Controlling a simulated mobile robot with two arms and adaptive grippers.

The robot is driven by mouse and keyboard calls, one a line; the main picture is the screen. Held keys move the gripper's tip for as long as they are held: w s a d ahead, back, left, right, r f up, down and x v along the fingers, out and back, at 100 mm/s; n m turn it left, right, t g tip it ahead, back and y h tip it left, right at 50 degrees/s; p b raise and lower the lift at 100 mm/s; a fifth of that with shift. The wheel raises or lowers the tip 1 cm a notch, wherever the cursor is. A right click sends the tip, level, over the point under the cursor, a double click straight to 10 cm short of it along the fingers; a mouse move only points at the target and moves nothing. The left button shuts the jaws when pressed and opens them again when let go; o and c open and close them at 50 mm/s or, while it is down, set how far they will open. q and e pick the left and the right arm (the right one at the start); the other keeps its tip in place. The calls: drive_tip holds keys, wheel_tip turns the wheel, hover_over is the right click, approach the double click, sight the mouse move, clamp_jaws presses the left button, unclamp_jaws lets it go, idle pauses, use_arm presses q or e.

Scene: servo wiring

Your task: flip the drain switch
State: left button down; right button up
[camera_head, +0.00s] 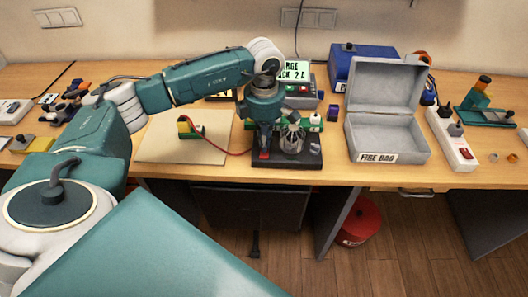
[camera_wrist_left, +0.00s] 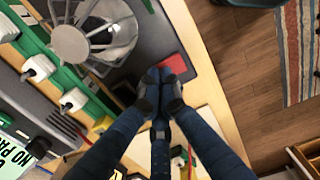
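A small red switch (camera_head: 264,155) sits at the front left of a black board (camera_head: 287,161) on the bench. It shows as a red block in the left wrist view (camera_wrist_left: 173,64). I cannot read a label or tell which way it is set. My left gripper (camera_head: 265,143) points down over the board, just beside the red switch. In the left wrist view its dark fingertips (camera_wrist_left: 160,88) are drawn together right by the red block, with nothing seen between them. I cannot tell whether they touch it. My right gripper is in neither view.
A bladed metal fan (camera_head: 292,138) stands beside the red switch. Behind are a green strip with white plugs (camera_head: 315,119) and a display (camera_head: 294,70). An open grey fire bag (camera_head: 389,140) and a power strip (camera_head: 449,138) stand to the right. A pale mat (camera_head: 160,150) lies left.

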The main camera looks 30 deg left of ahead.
use_arm(q)
drive_tip(key=shift+s, duration=0.1)
drive_tip(key=shift+r+p, duration=0.5)
drive_tip(key=shift+r, duration=0.15)
drive_tip(key=shift+r+p, duration=1.5)
drive_tip(key=shift+r, duration=1.25)
drive_tip(key=shift+d, duration=0.1)
